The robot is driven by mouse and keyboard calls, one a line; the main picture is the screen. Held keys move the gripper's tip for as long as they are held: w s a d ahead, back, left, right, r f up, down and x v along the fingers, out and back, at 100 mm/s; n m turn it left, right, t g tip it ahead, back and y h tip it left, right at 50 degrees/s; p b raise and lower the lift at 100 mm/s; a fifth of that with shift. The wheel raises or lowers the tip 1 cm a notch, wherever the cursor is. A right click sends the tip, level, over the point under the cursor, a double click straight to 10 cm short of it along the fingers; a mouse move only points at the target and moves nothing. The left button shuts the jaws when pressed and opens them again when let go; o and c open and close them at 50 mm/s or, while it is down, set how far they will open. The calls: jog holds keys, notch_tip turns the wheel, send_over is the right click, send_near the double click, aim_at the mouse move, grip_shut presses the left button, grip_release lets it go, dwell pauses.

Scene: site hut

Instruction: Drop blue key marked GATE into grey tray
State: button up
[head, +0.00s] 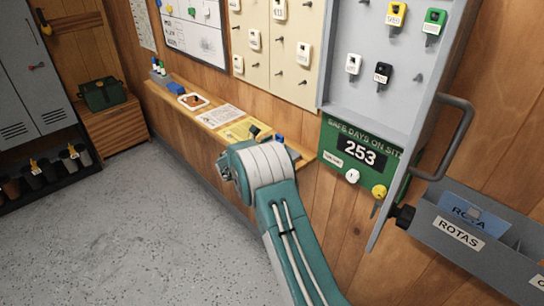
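I cannot make out a blue key marked GATE. A small blue object (280,139) on the wall shelf, just behind my arm, is too small to identify and its label is not readable. No grey tray can be clearly identified; my arm covers the near end of the shelf. My arm reaches up from the bottom edge to a bend in front of the shelf. My gripper is not visible.
A grey key cabinet (373,92) holds yellow, green, white and black tagged keys. Its open door has a handle (452,130). A grey ROTAS rack (450,246) is at right. The wooden shelf (222,132) holds papers and a pen holder (160,80).

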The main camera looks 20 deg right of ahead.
dwell(0.3)
jog(key=v, duration=1.2)
jog(key=shift+r, duration=0.1)
jog(key=s+d+r+m+g+y, duration=0.1)
jog(key=s+r+m+g+y, duration=0.2)
jog(key=s+r+m, duration=0.45)
jog(key=s+d+r+m+g+y, duration=0.2)
jog(key=s+r+m+y, duration=0.15)
jog(key=s, duration=0.75)
jog(key=s+a+r+m+t+y, duration=0.1)
jog(key=s+a+m+y, duration=0.4)
jog(key=s, duration=0.6)
jog(key=s+a+r+m+t+y, duration=0.1)
jog(key=s+a+m+t+y, duration=0.2)
jog(key=s, duration=0.8)
jog(key=a+m+y, duration=0.2)
jog(key=m, duration=0.1)
jog(key=shift+r, duration=0.25)
